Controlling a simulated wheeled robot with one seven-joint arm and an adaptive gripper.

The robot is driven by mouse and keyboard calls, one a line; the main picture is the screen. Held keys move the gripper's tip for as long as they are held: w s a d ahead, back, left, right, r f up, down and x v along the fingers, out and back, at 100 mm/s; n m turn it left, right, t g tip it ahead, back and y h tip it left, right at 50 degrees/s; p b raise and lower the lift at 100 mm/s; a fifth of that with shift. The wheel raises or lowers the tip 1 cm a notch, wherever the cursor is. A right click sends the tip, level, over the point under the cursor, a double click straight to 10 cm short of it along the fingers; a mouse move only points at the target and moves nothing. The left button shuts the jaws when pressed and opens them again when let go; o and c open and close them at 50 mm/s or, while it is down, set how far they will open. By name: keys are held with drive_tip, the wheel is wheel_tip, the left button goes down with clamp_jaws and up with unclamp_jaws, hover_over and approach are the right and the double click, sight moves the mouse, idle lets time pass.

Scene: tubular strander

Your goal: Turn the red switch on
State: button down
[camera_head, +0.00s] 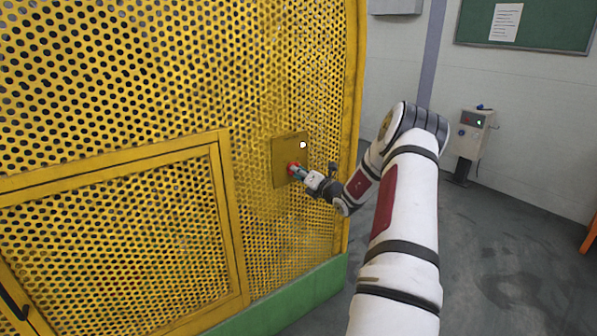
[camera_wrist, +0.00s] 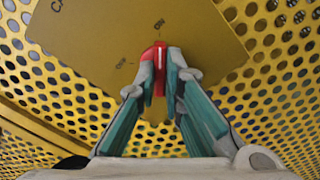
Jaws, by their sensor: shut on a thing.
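The red switch (camera_wrist: 160,56) sits on a yellow plate (camera_wrist: 105,40) with "ON" and "OFF" markings, fixed to the perforated guard. The fingers hide part of the knob.
The yellow perforated guard (camera_head: 100,70) with a framed door (camera_head: 125,240) fills the left. A green base rail (camera_head: 300,298) runs below. A grey control box (camera_head: 470,135) stands by the wall at right.

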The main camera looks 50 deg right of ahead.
drive_tip(key=shift+f, duration=0.1)
drive_tip(key=c, duration=1.7)
unclamp_jaws()
drive_tip(key=v, duration=1.2)
